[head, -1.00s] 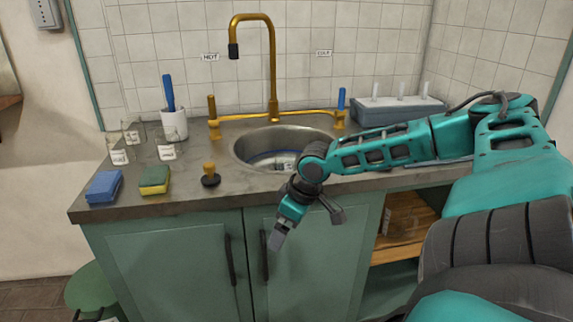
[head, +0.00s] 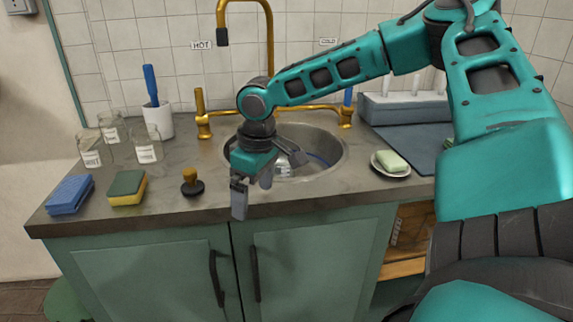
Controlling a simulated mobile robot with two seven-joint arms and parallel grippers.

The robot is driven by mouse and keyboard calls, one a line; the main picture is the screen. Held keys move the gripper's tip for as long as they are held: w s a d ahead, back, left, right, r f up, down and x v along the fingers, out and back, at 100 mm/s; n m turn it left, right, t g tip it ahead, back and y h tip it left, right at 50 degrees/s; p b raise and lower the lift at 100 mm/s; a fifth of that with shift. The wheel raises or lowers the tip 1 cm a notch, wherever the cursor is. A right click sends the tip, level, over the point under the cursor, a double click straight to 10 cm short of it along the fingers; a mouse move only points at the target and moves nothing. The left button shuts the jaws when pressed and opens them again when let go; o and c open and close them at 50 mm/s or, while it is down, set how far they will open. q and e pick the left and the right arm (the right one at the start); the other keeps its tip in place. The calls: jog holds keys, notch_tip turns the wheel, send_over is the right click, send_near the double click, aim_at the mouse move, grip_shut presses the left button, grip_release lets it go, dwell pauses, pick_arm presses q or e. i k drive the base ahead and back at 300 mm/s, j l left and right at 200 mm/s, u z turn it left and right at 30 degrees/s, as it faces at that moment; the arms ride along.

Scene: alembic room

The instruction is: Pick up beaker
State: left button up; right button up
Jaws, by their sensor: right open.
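Three clear glass vessels with white labels, which look like beakers, stand at the left of the counter. My right gripper (head: 262,184) is open and empty, pointing down in front of the sink (head: 335,160). It is well to the right of these beakers. A pale object (head: 284,170) lies in the sink, mostly hidden behind the gripper; I cannot tell what it is. My left gripper is not in view.
A white cup (head: 159,122) with a blue-handled brush stands behind. A brass faucet (head: 268,60) rises over the sink. Soap (head: 391,161) sits right.

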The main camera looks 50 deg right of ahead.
aim_at(283, 170)
jog(key=i+l, duration=0.1)
jog(key=l, duration=0.2)
jog(key=i+l, duration=0.1)
jog(key=l, duration=0.25)
jog(key=i+l, duration=0.1)
jog(key=l, duration=0.2)
jog(key=i+l, duration=0.15)
jog(key=l, duration=0.15)
